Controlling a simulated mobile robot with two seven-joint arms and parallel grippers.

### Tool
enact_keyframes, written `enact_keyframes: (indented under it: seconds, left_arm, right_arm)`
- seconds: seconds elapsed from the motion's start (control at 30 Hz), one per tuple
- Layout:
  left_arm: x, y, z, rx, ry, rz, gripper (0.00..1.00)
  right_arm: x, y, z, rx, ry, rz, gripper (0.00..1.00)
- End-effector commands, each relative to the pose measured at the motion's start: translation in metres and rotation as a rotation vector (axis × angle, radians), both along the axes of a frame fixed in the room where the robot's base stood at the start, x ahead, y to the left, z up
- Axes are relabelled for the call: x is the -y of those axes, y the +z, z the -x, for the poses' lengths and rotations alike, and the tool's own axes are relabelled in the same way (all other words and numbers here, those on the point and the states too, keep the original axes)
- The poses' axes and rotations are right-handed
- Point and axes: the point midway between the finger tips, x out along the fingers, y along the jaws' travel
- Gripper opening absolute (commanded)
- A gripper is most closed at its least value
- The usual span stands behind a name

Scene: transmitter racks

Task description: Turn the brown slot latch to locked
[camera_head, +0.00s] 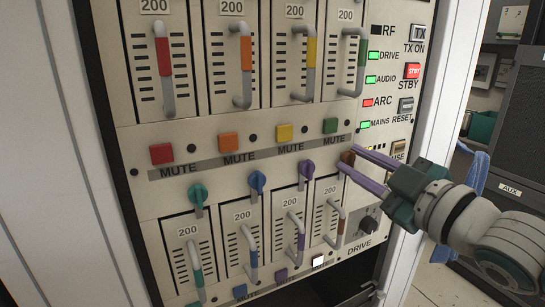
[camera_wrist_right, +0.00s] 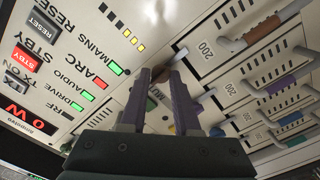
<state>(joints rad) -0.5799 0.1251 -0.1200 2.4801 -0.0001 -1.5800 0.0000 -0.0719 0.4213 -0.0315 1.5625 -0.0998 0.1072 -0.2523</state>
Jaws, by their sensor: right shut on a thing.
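The brown slot latch (camera_head: 347,158) sits on the rack panel at the right end of a row of coloured latches, above the lower slot with the brown-marked handle (camera_head: 341,226). My right gripper (camera_head: 350,161) reaches in from the right, with one purple finger above the latch and one below, and is shut on it. In the right wrist view, the fingers of my right gripper (camera_wrist_right: 163,76) are at the panel, with the brown latch (camera_wrist_right: 151,75) partly visible between them. The fingers hide much of the latch, so I cannot tell its angle. My left gripper is in neither view.
Teal (camera_head: 198,194), blue (camera_head: 257,182) and purple (camera_head: 306,171) latches stand left of the brown one. Coloured MUTE buttons, such as the green one (camera_head: 330,126), sit just above. The DRIVE knob (camera_head: 368,225) is below my gripper.

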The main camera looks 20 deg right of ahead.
Motion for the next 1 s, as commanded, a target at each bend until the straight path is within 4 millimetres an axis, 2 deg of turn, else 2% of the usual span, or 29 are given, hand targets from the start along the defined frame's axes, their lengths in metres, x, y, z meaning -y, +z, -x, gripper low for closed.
enact_keyframes:
  seconds: [0.17,0.2,0.47,0.77,0.87,1.0]
  left_arm:
    - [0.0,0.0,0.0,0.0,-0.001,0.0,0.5]
    - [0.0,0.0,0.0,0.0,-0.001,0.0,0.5]
    - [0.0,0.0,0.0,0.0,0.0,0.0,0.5]
    - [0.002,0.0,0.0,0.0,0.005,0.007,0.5]
    - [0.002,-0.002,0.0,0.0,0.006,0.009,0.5]
    - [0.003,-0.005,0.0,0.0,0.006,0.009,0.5]
  right_arm:
    - [0.001,-0.002,0.0,-0.006,-0.003,0.0,0.0]
    - [0.001,-0.002,0.0,-0.006,-0.003,0.0,0.31]
    - [0.0,-0.001,0.0,-0.003,-0.001,0.001,0.6]
    - [0.0,-0.001,0.003,-0.002,-0.001,0.001,0.6]
    - [0.001,-0.002,0.012,-0.003,-0.001,0.001,0.6]
    - [0.003,-0.003,0.035,-0.005,-0.001,0.001,0.6]
